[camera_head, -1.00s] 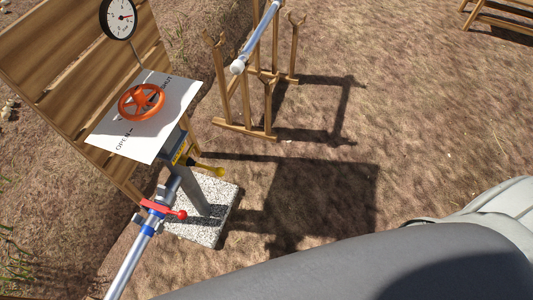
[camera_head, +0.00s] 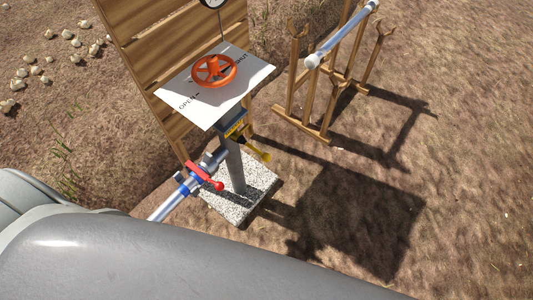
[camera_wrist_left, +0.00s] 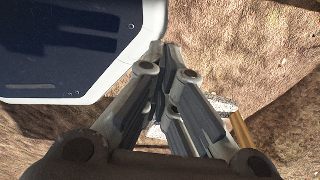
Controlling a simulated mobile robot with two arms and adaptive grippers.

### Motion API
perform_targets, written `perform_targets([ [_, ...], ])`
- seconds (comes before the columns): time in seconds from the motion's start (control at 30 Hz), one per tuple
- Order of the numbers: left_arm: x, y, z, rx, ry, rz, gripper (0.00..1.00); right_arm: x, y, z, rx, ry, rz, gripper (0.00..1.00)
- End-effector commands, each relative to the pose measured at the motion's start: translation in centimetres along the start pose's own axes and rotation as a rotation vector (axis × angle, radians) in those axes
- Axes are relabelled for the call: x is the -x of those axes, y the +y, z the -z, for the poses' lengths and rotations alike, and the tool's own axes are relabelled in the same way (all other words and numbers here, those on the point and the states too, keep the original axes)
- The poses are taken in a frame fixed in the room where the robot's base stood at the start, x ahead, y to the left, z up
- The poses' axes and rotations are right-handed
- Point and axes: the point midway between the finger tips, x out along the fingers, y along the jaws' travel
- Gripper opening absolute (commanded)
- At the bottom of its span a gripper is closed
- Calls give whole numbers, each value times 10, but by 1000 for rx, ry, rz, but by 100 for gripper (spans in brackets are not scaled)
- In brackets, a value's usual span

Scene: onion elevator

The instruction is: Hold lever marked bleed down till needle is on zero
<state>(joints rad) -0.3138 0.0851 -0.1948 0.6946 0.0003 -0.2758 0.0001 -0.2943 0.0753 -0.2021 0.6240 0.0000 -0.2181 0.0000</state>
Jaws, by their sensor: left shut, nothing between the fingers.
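A yellow lever (camera_head: 257,152) sticks out to the right below the post's head, near a small yellow label (camera_head: 236,126) too small to read. A red lever (camera_head: 206,176) sits on the grey pipe (camera_head: 172,206) to its left. I cannot read which one is marked bleed. The gauge (camera_head: 211,2) is cut off by the top edge, so its needle is hidden. My right gripper is out of view.
An orange handwheel (camera_head: 214,70) sits over a white OPEN/SHUT plate (camera_head: 240,85) before a plank board (camera_head: 150,40). The post stands on a speckled base (camera_head: 262,181). A wooden rack (camera_head: 325,110) holds a pipe at right. My grey arm covers the lower left.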

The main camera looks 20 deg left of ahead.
Motion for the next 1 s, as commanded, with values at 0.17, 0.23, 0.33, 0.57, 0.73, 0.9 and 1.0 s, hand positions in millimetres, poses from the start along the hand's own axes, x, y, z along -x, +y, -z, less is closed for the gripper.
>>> perform_targets([
  [0.17,28,0,64,8,43,0,0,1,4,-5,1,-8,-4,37],
  [0.23,46,-1,90,11,57,1,0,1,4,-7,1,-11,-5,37],
  [0.33,78,-3,124,15,77,3,0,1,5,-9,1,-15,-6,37],
  [0.57,170,-8,186,26,125,8,0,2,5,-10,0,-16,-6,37],
  [0.73,236,-11,209,31,153,12,0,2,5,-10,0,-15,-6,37],
  [0.9,288,-14,221,31,189,22,0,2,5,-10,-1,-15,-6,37],
  [1.0,316,-17,229,27,225,33,0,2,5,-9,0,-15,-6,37],
])
